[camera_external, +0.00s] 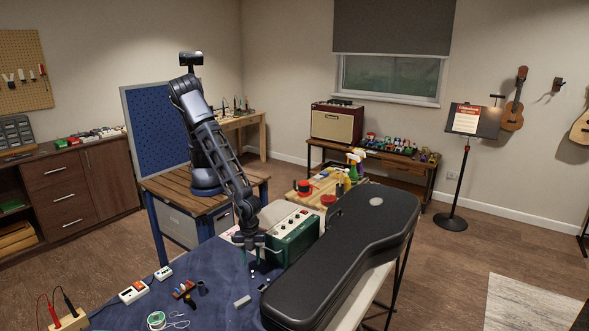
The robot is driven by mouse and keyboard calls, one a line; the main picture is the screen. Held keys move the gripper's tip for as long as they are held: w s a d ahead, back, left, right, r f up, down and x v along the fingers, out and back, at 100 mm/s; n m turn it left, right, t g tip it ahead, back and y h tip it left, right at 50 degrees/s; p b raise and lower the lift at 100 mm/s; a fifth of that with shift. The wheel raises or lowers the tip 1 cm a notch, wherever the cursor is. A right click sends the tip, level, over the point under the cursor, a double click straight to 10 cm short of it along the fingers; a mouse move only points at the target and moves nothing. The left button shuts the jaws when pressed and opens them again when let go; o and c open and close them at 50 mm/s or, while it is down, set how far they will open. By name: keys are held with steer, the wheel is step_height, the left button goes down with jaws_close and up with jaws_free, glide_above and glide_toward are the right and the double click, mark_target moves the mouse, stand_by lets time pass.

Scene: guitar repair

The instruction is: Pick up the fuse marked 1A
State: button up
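My gripper (251,262) points down low over the blue-covered bench (190,303), just left of a green box with knobs (292,238). At this size I cannot tell whether its fingers are open or shut, or whether anything is between them. A few tiny pale and dark bits lie close to the gripper on the cloth. I cannot make out any as a fuse, and no 1A marking is readable.
A large black guitar case (345,255) lies right of the green box. On the cloth are a white block (242,301), a solder spool (157,320), a small red-and-brown rack (184,289) and a white device (133,292). The cloth's front middle is fairly clear.

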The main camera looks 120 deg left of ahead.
mark_target(253, 275)
steer(key=shift+w+d+f, duration=0.1)
steer(key=shift+w+f, duration=0.05)
steer(key=shift+f, duration=1.5)
steer(key=shift+w+d+f, duration=0.1)
steer(key=shift+f, duration=1.5)
jaws_close()
